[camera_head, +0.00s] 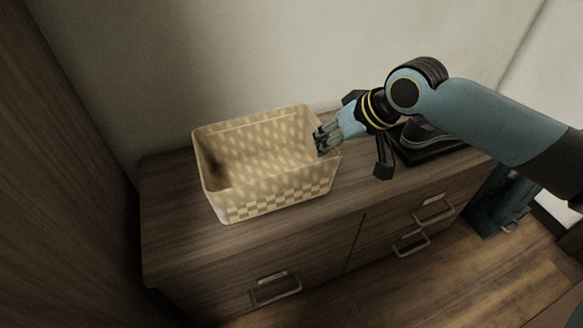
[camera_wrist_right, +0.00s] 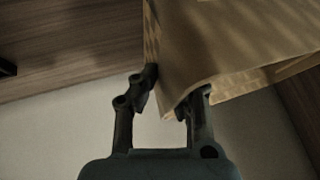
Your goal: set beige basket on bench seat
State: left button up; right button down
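The beige woven basket (camera_head: 272,196) is upright over the top of the dark wooden bench (camera_head: 172,226), left of its middle. I cannot tell whether its bottom bears fully on the wood. My right gripper (camera_head: 321,143) is at the basket's right rim, coming in from the right. In the right wrist view my right gripper (camera_wrist_right: 180,83) has its fingers on either side of the wall of the basket (camera_wrist_right: 225,40). It looks shut on that wall, with one fingertip partly hidden by it. My left gripper is not in view.
A dark object (camera_head: 428,140) stands on the bench right of the basket, partly behind my right arm. The bench front has drawers with metal handles (camera_head: 275,287). A pale wall (camera_head: 240,50) stands close behind. Bare bench top lies left of the basket.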

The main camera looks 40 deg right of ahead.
aim_at(298, 159)
jog(key=w+a+f, duration=0.1)
jog(key=w+a+f+b, duration=0.1)
jog(key=w, duration=0.1)
jog(key=w+f+b, duration=0.1)
jog(key=w, duration=0.1)
jog(key=shift+w+a+f, duration=0.25)
jog(key=shift+a+f, duration=0.15)
jog(key=shift+f, duration=0.25)
notch_tip(298, 159, down, 3)
jog(key=shift+f+b, duration=0.2)
jog(key=shift+b, duration=0.85)
jog(key=shift+f, duration=0.1)
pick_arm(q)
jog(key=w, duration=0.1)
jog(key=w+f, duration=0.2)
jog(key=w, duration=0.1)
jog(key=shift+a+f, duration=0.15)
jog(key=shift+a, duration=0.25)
pick_arm(e)
jog(key=c, duration=1.5)
grip_release()
